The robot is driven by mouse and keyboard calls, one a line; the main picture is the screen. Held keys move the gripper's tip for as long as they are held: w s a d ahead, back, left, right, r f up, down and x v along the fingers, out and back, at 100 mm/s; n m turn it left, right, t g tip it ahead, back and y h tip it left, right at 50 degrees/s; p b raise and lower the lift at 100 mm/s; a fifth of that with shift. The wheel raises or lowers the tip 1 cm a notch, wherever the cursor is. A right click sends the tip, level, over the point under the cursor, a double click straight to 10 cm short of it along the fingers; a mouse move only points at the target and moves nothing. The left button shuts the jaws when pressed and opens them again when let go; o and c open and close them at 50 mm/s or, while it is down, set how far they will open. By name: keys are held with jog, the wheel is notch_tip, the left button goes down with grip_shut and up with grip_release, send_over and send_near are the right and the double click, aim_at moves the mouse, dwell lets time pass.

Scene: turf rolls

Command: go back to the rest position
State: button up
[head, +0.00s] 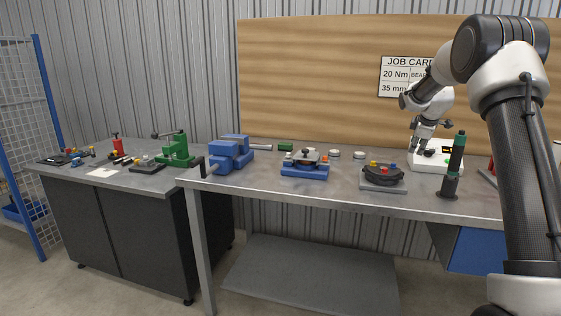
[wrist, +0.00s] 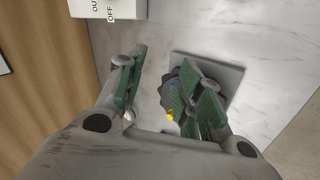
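My gripper (head: 423,142) hangs from my arm at the right of the bench in the head view, in front of a white device. In the wrist view its two green-padded fingers (wrist: 160,85) stand wide apart with nothing between them. Below the right finger, a dark round part with coloured pieces (wrist: 172,98) rests on a grey plate (wrist: 222,72), partly hidden by the finger. My arm is bent, with its elbow high at the upper right.
A white device (head: 452,165) stands close to my gripper. A dark-and-green upright cylinder (head: 453,172) stands near the front edge. The round fixture (head: 382,177), blue fixture (head: 305,170) and blue vise (head: 228,157) line the bench (head: 335,189). A board (head: 310,75) rises behind.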

jog(key=s+a+f+m+g, duration=0.1)
jog(key=s+f+m+g, duration=0.15)
jog(key=s, duration=0.35)
jog(key=s+a+f+m+g, duration=0.1)
jog(key=s+a+f+m, duration=0.15)
jog(key=s, duration=0.35)
jog(key=s+a+r+m, duration=0.2)
jog(key=s+a+r, duration=0.1)
jog(key=s, duration=1.1)
jog(key=s+a+r+m+y, duration=0.1)
jog(key=s+a, duration=0.3)
jog(key=s, duration=1)
jog(key=s+a+r+m+y, duration=0.1)
jog(key=s+a+r+m, duration=0.3)
jog(key=s, duration=1)
jog(key=shift+s+a+r, duration=0.15)
jog(key=shift+s+r, duration=0.1)
jog(key=shift+r, duration=0.05)
jog(key=shift+t, duration=0.25)
